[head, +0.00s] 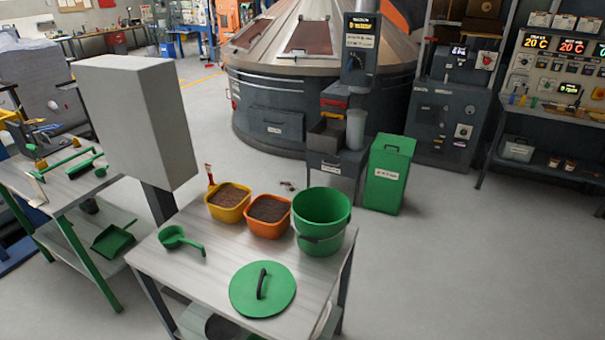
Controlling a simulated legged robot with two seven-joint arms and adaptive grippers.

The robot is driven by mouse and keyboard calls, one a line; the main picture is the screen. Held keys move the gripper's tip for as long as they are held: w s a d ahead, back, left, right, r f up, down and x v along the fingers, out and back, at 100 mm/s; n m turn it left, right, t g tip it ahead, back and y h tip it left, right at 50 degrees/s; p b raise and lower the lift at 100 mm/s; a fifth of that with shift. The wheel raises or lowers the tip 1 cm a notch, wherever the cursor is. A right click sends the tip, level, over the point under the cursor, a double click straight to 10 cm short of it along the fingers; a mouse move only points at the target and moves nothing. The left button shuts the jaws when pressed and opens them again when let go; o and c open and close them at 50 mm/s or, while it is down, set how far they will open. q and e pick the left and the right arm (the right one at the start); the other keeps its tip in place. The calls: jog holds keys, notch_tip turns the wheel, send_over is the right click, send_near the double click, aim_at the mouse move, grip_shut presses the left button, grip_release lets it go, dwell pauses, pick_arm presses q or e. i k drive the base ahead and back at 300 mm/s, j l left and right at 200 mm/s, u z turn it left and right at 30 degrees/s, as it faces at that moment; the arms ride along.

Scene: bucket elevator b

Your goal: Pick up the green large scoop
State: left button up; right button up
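A green scoop (173,236) with a round bowl lies on the near table, at its left side. Its handle (194,245) points right and toward the front edge. Nothing holds it and nothing covers it. Another green scoop-like pan (113,240), flat and wide, lies on the lower shelf of the left table. Neither of my grippers shows in the head view, so I cannot see whether they are open or shut.
The near table (190,273) also bears a yellow tub (229,214) and an orange tub (268,231) of brown grains, a green bucket (322,205) and a green lid (263,302). A tall grey box (140,120) on a dark post stands behind the scoop. Floor at right is clear.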

aim_at(172, 237)
jog(key=j+z, duration=0.25)
jog(key=z, duration=0.15)
jog(key=j+z, duration=0.25)
jog(key=z, duration=0.15)
jog(key=j+z, duration=0.4)
jog(key=i+l, duration=0.05)
jog(key=l, duration=0.05)
